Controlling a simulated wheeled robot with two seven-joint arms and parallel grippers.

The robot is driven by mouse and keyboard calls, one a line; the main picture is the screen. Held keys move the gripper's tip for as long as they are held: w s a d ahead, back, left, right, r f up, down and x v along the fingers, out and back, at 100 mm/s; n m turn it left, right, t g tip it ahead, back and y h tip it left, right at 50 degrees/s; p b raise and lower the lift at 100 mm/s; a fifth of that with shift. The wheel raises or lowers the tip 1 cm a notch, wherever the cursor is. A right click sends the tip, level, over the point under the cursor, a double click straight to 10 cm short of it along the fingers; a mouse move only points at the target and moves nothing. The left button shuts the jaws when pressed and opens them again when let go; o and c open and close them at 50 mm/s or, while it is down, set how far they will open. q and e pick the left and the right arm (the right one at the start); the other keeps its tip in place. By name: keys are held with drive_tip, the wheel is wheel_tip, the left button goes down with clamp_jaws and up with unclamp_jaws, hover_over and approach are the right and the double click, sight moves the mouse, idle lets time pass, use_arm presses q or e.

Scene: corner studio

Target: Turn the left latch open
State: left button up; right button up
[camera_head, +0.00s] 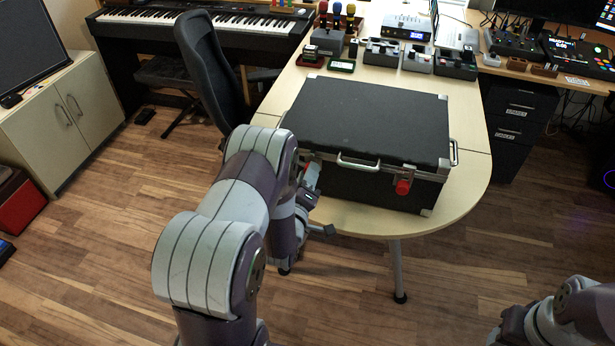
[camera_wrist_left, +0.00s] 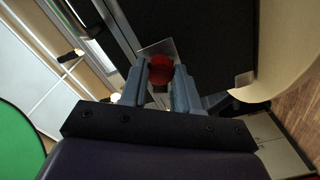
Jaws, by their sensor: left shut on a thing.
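A black case (camera_head: 365,122) with metal edges lies closed on the table, its front facing me. It has a carry handle (camera_head: 357,163) at the front. The right latch (camera_head: 403,187) is a red knob on a metal plate at the front. The left latch's red knob (camera_wrist_left: 160,69) is between the fingers of my left gripper (camera_wrist_left: 160,88) in the wrist view, with its metal plate behind. My left gripper (camera_head: 312,182) is shut on it at the case's front left. My own arm partly hides this latch in the head view.
The pale table (camera_head: 455,195) has a rounded front right edge with some free room beside the case. Small devices and pedals (camera_head: 381,52) stand behind the case. An office chair (camera_head: 212,70) is to the left, by the keyboard (camera_head: 200,20).

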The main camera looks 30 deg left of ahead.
use_arm(q)
drive_tip(key=shift+n, duration=1.6)
use_arm(e)
drive_tip(key=shift+f, duration=0.2)
use_arm(q)
drive_tip(key=shift+n, duration=0.3)
drive_tip(key=o, duration=1.1)
drive_tip(key=shift+c, duration=0.2)
